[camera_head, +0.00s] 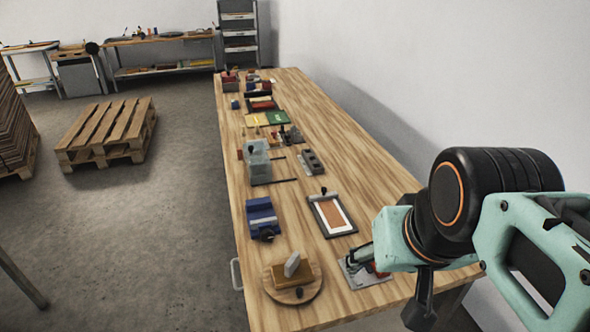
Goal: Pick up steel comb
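I cannot make out a clear steel comb at this size. A pale grey flat piece (292,264) stands tilted on a tan block (291,276) on a round wooden board (276,290) at the near left of the bench; I cannot tell whether it is the comb. A grey plate (364,278) with a dark tool and a red part lies at the near right, partly hidden by my arm. My gripper (420,312) shows as a dark shape at the lower right, by the bench's near edge. Its fingers are not clear, and I see nothing held in it.
The long wooden bench (340,140) runs away from me along the wall. A pallet (107,130) lies on the floor left.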

